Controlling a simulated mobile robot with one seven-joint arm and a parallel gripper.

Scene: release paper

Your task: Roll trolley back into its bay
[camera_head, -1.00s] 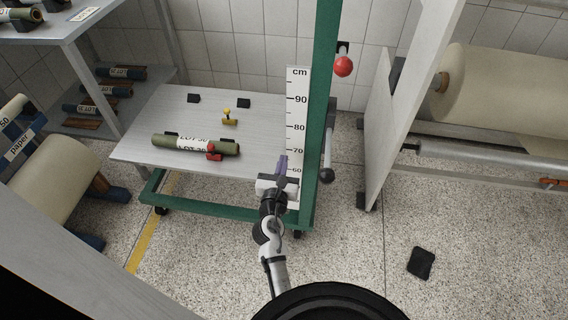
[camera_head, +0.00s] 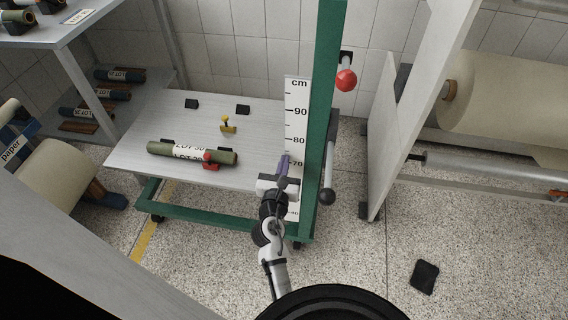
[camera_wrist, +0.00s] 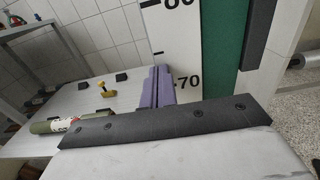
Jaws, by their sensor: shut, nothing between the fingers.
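The trolley has a green frame (camera_head: 220,220), a white top (camera_head: 240,132) and a tall green post (camera_head: 322,110) at its right end. A white cm scale (camera_head: 297,115) runs up beside the post. Small wheels show under the frame. My gripper (camera_head: 283,168) is in front of the scale, at the trolley's right end. In the wrist view its purple fingers (camera_wrist: 157,88) are together with nothing between them, close to the scale near its 70 mark. I cannot tell whether they touch it. A green labelled roll (camera_head: 192,152) lies on the trolley top.
A yellow knob (camera_head: 228,125) and black blocks are on the trolley top. A lever with a red ball (camera_head: 346,80) is by the post. Shelves with rolls stand left, a machine with a paper roll (camera_head: 510,105) right.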

